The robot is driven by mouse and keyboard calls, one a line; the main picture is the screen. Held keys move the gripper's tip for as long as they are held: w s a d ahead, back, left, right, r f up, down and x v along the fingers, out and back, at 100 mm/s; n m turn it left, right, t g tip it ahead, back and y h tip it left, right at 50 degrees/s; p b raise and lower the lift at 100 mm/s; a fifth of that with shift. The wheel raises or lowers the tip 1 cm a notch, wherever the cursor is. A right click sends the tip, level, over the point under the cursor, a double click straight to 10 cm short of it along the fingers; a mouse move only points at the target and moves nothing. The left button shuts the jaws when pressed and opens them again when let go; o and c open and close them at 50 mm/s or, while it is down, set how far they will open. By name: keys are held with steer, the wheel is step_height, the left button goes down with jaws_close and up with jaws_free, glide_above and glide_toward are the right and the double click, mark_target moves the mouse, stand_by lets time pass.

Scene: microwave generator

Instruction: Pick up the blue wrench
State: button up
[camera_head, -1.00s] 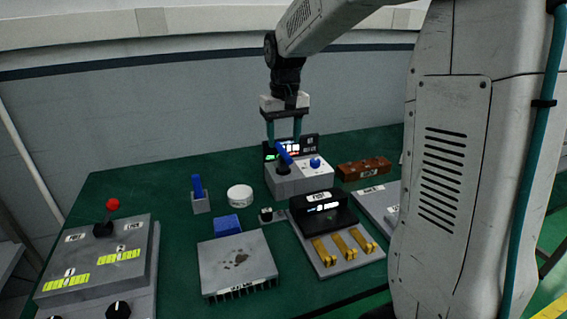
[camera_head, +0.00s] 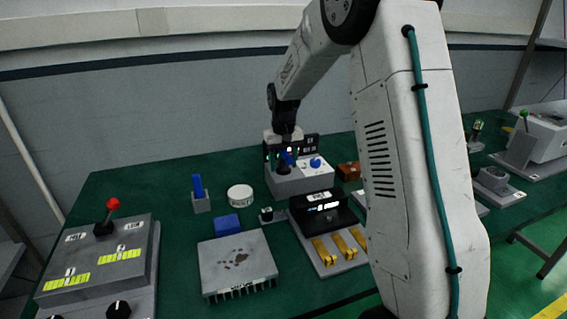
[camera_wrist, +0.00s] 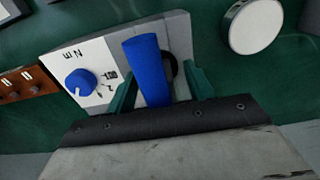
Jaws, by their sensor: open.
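A blue bar, seemingly the blue wrench (camera_wrist: 150,68), tilts up from a black round mount on a grey control box (camera_head: 296,184). In the wrist view it lies between the two teal fingers of my open gripper (camera_wrist: 161,88). Small gaps seem to show beside it; contact cannot be told. In the head view my gripper (camera_head: 284,158) is low over the box and partly hides the blue bar (camera_head: 289,158). Another blue upright handle (camera_head: 197,186) stands in a small grey block to the left; I cannot tell whether it is a wrench.
A blue knob (camera_wrist: 80,82) sits on the box beside the bar. A white round tin (camera_head: 240,195), a blue block (camera_head: 227,224), a grey finned plate (camera_head: 238,263) and a panel with yellow clips (camera_head: 333,248) are near. A red-knobbed lever box (camera_head: 112,208) is left.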

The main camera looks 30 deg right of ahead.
steer(key=shift+f, duration=0.15)
steer(key=shift+c, duration=0.3)
steer(key=c, duration=0.7)
steer(key=shift+c, duration=0.2)
